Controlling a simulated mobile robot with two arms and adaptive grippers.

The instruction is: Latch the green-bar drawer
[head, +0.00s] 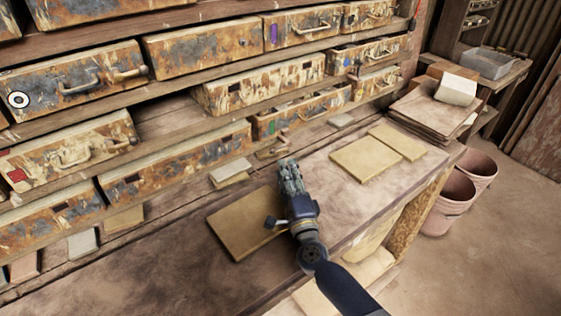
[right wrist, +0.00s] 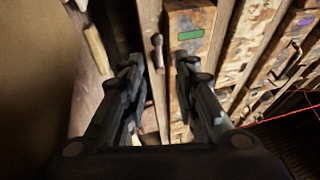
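The green-bar drawer (head: 300,112) is a rusty, paint-worn drawer in the lower row of the rack in the head view. Its green bar (right wrist: 190,35) shows clearly in the right wrist view, on the drawer front (right wrist: 188,18). A small brown lever with a rounded end (right wrist: 157,48) stands beside that front. My right gripper (head: 288,166) is over the bench just in front of the drawer. In the right wrist view its fingers (right wrist: 160,72) are apart, with the lever between and beyond them; contact is not visible. My left gripper is not in view.
Other worn drawers (head: 178,166) fill the rack on both sides and above. Tan tiles (head: 365,158) and a larger tan slab (head: 243,220) lie on the bench (head: 335,215) around my right arm. Stacked sheets (head: 430,108) and pink buckets (head: 447,198) stand at the right.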

